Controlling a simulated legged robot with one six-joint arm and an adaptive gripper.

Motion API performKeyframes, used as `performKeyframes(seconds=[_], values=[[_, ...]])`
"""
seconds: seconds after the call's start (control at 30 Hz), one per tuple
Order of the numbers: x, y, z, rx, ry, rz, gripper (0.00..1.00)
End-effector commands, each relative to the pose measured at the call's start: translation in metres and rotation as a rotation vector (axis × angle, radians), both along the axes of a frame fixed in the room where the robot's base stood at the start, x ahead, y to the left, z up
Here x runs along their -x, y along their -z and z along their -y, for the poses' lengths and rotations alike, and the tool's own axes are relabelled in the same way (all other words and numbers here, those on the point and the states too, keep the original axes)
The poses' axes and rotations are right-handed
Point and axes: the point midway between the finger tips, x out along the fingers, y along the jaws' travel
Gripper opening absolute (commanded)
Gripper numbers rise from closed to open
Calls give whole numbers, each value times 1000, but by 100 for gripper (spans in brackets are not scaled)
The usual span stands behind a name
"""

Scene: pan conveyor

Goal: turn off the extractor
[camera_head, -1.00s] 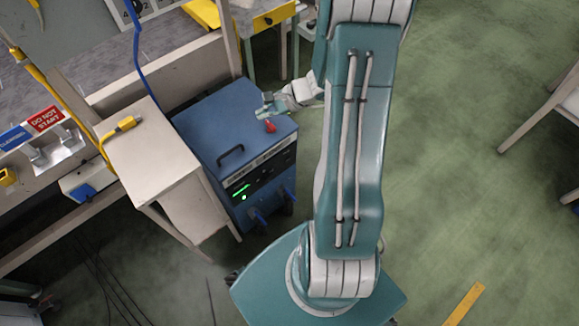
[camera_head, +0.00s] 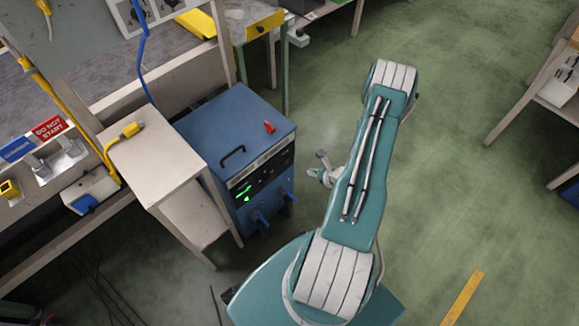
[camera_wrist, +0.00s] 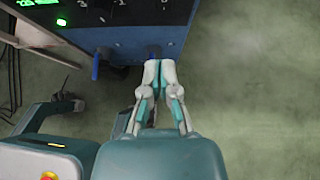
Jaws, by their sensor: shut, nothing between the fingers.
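A blue cabinet (camera_head: 226,123), which looks like the extractor, stands on the floor left of my arm. Its dark front panel (camera_head: 262,181) has a lit green display and a green lamp (camera_head: 246,199). The green lamp (camera_wrist: 34,20) is also lit in the wrist view. My gripper (camera_wrist: 159,64) is shut and empty, low before the cabinet's front. Contact with the lever cannot be told. It also shows in the head view (camera_head: 316,167).
A red object (camera_head: 269,127) sits on the cabinet top beside a dark handle (camera_head: 232,154). A beige side table (camera_head: 152,155) with a yellow connector (camera_head: 131,130) stands close on the left. Green floor on the right is open.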

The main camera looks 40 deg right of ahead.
Motion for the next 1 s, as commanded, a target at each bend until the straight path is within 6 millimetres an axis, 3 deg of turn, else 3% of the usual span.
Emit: performKeyframes(seconds=[0.1,0.5,1.0], values=[[7,10,2,-12,38,-12,0],[5,13,2,-12,40,-12,0],[-62,66,-4,-13,36,-13,0]])
